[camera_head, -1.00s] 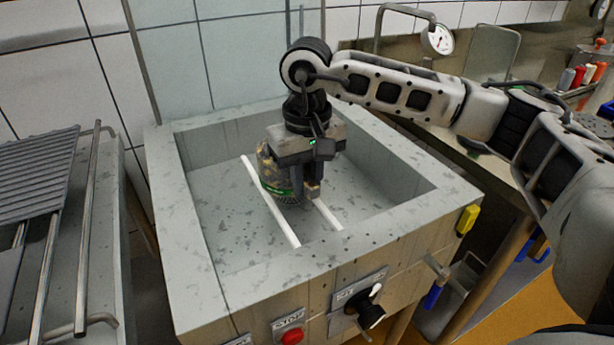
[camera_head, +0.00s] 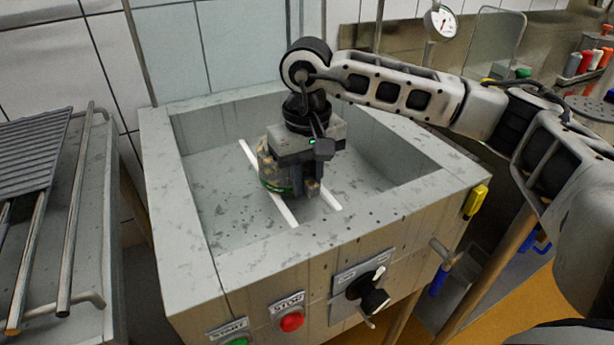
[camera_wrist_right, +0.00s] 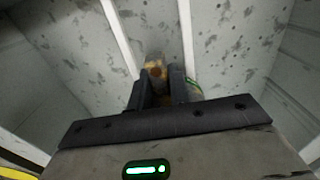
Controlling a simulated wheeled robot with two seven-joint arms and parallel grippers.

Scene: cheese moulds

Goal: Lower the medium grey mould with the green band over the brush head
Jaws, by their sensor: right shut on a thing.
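The grey mould with the green band (camera_head: 266,171) is inside the stone basin, with yellow-brown residue on its side. My right gripper (camera_head: 313,188) is shut on it from above and hides much of it. In the right wrist view, the fingers (camera_wrist_right: 160,88) reach toward a yellow-brown patch (camera_wrist_right: 154,67), and a green edge shows beside them. I cannot make out the brush head; mould and gripper cover that area. I cannot tell whether the mould is around it. My left gripper is not in view.
The stone basin (camera_head: 200,283) has raised walls around the mould. White rails (camera_head: 285,210) run along it on both sides of the mould. A black knob (camera_head: 374,299) and a red stop button (camera_head: 291,322) are on the front. A ribbed rack (camera_head: 33,150) stands left.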

